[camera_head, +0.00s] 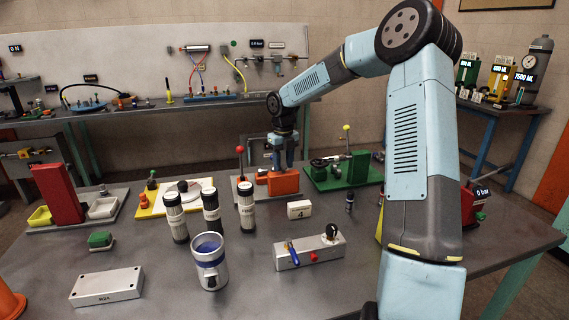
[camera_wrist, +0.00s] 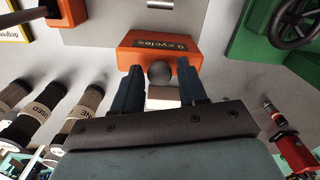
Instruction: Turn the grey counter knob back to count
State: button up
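The orange counter box (camera_head: 284,184) stands on a pale base plate near the middle back of the table. In the wrist view, the orange box (camera_wrist: 130,43) bears a dark display reading "0 cycles". The grey round knob (camera_wrist: 160,73) is in front of that display. My gripper (camera_wrist: 159,75) is open, with one dark blue finger on each side of the knob and gaps between. In the head view, my gripper (camera_head: 283,163) points down at the counter, and its fingers hide the knob.
A red-knobbed lever (camera_head: 240,151) rises left of the counter. A green base with a handwheel (camera_head: 340,172) is to the right. Black-and-white canisters (camera_head: 246,205), a "4" block (camera_head: 299,209) and a grey valve box (camera_head: 308,252) stand in front.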

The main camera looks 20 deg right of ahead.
aim_at(283, 165)
jog(key=shift+o, duration=1)
notch_tip(283, 165, up, 14)
jog(key=shift+f, duration=0.2)
